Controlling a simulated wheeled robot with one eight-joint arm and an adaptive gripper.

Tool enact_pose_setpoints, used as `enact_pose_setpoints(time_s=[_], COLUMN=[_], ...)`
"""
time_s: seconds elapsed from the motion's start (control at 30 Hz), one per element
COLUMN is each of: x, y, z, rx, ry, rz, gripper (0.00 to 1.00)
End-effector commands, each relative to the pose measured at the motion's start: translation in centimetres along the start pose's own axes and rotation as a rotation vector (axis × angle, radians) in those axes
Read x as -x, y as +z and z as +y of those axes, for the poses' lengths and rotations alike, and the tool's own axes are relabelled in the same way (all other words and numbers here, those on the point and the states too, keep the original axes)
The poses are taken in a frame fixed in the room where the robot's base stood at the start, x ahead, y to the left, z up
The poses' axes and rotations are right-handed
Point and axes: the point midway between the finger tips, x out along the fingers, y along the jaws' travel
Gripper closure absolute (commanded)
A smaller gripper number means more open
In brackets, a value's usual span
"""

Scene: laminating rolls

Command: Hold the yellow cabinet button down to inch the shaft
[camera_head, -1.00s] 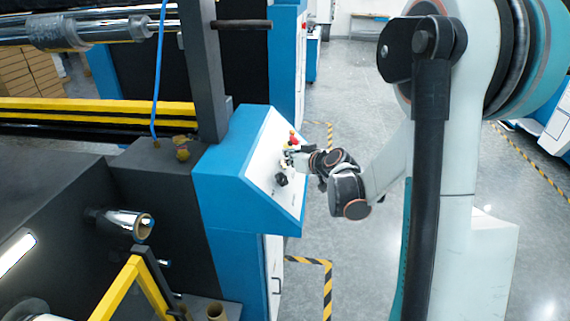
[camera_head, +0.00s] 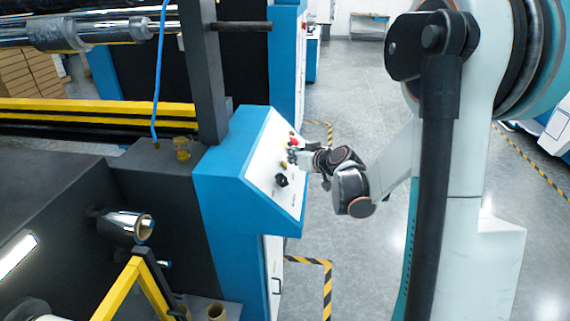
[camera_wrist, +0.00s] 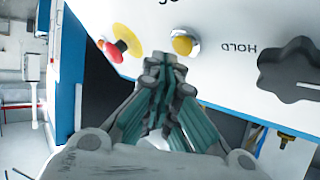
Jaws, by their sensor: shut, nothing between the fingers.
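The yellow button (camera_wrist: 183,45) sits in a metal ring on the white sloped panel in the wrist view. In the head view it is a small yellow spot (camera_head: 283,163) on the blue cabinet (camera_head: 228,180). My gripper (camera_wrist: 168,64) is shut and empty, its fingertips just below and left of the button in the wrist picture. In the head view my gripper (camera_head: 294,156) is close in front of the panel. The fingertips seem apart from the button, but the exact gap cannot be told.
A red mushroom button (camera_wrist: 127,41) on a yellow base is left of the yellow button in the wrist view. A black knob (camera_wrist: 291,71) is to the right, near the inverted word HOLD. Machine rollers (camera_head: 110,30) lie left; open floor (camera_head: 365,130) lies right.

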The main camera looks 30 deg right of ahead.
Motion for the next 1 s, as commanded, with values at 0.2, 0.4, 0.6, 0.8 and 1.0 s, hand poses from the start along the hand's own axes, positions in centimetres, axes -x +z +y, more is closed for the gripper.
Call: enact_pose_setpoints(time_s=[0.2,0.4,0.6,0.8,1.0], x=[0.0,0.3,1.4,2.6,3.5], y=[0.0,-0.2,-1.1,-2.0,-2.6], z=[0.0,0.2,1.0,1.9,2.6], rx=[0.001,0.001,-0.002,-0.001,0.0], ry=[0.0,0.0,0.001,0.001,0.0], rz=[0.0,0.0,-0.001,-0.001,0.0], gripper=[1.0,1.0,1.0,1.0,1.0])
